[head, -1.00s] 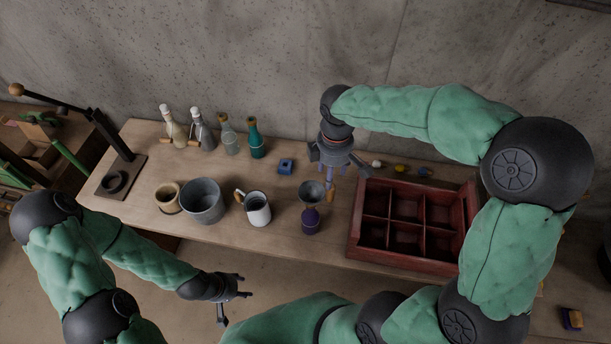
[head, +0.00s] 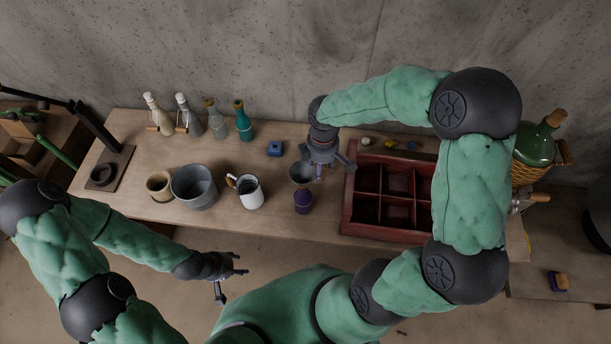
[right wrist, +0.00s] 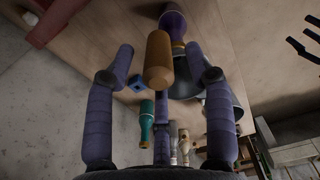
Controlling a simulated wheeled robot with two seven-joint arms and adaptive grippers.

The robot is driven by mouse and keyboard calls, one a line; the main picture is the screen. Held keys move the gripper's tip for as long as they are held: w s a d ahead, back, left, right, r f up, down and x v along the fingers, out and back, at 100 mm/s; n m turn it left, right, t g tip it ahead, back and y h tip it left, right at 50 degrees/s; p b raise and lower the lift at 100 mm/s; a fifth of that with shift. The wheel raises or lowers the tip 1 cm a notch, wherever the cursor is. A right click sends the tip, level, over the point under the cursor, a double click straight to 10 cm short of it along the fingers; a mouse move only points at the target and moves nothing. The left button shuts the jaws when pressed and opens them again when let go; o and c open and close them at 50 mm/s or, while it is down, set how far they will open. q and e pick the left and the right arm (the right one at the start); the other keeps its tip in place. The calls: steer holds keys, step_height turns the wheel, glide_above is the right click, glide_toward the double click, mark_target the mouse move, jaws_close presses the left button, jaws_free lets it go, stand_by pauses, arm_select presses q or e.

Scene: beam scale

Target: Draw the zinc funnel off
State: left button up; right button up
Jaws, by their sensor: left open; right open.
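The zinc funnel (head: 301,173) is a grey cone that stands mouth up on the purple bottle (head: 303,202), near the table's front edge. My right gripper (head: 321,170) reaches down from above at the funnel's right side and is open. In the right wrist view the funnel's wooden handle (right wrist: 158,62) lies between the spread fingers, with no finger clearly closed on it. The grey funnel body (right wrist: 186,80) shows behind it, partly hidden, beside the purple bottle (right wrist: 173,22). My left gripper (head: 232,274) is open and empty in front of the table, away from the funnel.
A white mug (head: 250,192), a grey bucket (head: 188,197) and a tan cup (head: 158,184) stand left of the funnel. A red divided crate (head: 346,214) is close on its right. A blue block (head: 275,149) and several bottles stand behind.

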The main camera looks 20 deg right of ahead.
steer(key=shift+w+f, duration=0.1)
steer(key=shift+f, duration=0.45)
steer(key=c, duration=0.3)
jaws_close()
steer(key=shift+r, duration=0.1)
steer(key=shift+r, duration=0.5)
steer(key=shift+a+r+b, duration=0.2)
steer(key=shift+r+b, duration=0.2)
steer(key=shift+r, duration=0.8)
steer(key=s+a+r+b, duration=0.1)
steer(key=s+a+r, duration=0.6)
steer(key=a+r, duration=0.2)
steer(key=a, duration=0.2)
steer(key=shift+a+r+b, duration=0.25)
steer(key=shift+a+b, duration=0.1)
steer(key=shift+a, duration=0.05)
